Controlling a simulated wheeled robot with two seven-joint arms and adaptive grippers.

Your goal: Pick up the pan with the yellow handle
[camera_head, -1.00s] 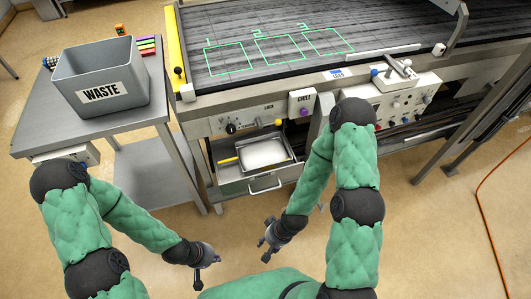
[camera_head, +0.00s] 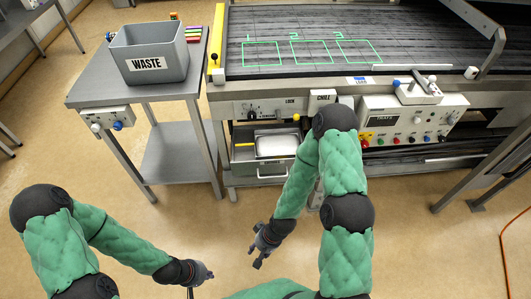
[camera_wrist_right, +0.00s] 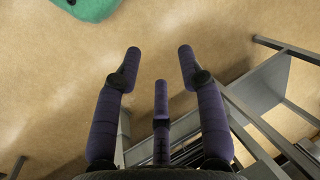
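The pan (camera_head: 278,146) is a metal pan with a white surface inside. Its yellow handle (camera_head: 244,146) points left. It sits in an open grey drawer (camera_head: 262,169) below the machine's control panel. My left gripper (camera_head: 205,273) is low at the bottom of the head view, in front of and apart from the drawer; its finger opening is too small to judge. My right gripper (camera_head: 259,257) is also in front of the drawer, apart from the pan. In the right wrist view its fingers (camera_wrist_right: 160,62) are spread, with only floor between them.
A grey waste bin (camera_head: 150,53) stands on a metal side table (camera_head: 92,90) left of the machine. The conveyor (camera_head: 310,18) has three green numbered squares. A panel with knobs (camera_head: 410,122) is on the right. An orange cable (camera_head: 504,240) lies on the floor at right.

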